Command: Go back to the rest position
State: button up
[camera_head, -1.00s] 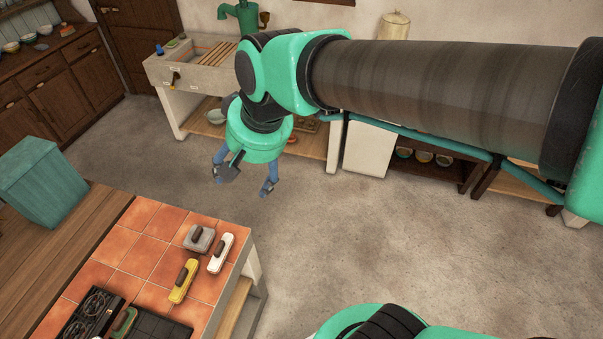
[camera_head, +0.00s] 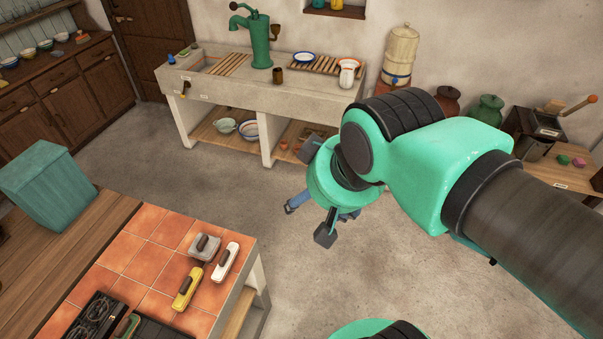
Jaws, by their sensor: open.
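My gripper (camera_head: 322,214) hangs over the bare floor, right of the tiled counter and in front of the stone sink bench. Its fingers are spread open and point down, with nothing seen between them. My arm's green wrist and elbow partly hide the fingers from above.
The tiled counter (camera_head: 140,266) at lower left carries a grey-topped block (camera_head: 204,247), a white block (camera_head: 226,262) and a yellow block (camera_head: 187,288). A teal bin (camera_head: 50,185) stands left. The stone sink bench (camera_head: 215,98) is behind. The concrete floor (camera_head: 200,172) between is clear.

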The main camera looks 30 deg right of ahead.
notch_tip(320, 180, down, 7)
jog(key=b, duration=0.7)
jog(key=shift+f, duration=0.2)
